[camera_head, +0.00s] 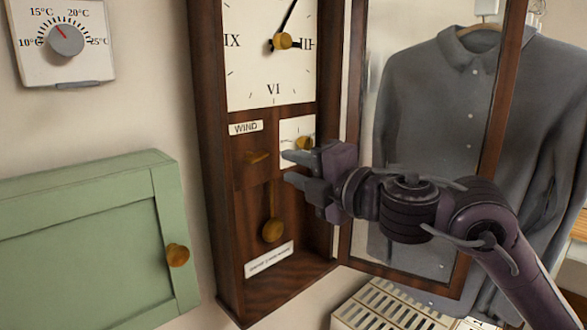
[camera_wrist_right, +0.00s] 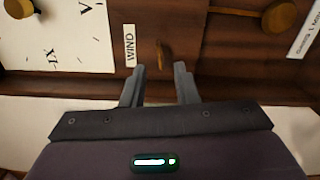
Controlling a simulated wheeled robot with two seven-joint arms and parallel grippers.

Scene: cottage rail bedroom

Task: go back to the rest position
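My right gripper (camera_head: 292,168) is in front of the lower part of a wooden wall clock (camera_head: 213,180), level with the winding key (camera_head: 259,157) and just to its right in the head view. Its two fingers are apart, with nothing between them. In the right wrist view my right gripper (camera_wrist_right: 160,75) shows both fingers spread, and the small brass key (camera_wrist_right: 159,50) appears beyond the gap, apart from the fingertips. My left gripper is not in view.
The clock's glass door (camera_head: 497,90) stands open to the right, close to my right arm. A grey shirt (camera_head: 450,110) hangs behind it. A green cabinet (camera_head: 80,240) with a brass knob (camera_head: 178,255) is at left, below a thermostat (camera_head: 66,40). A slatted vent (camera_head: 385,308) lies below.

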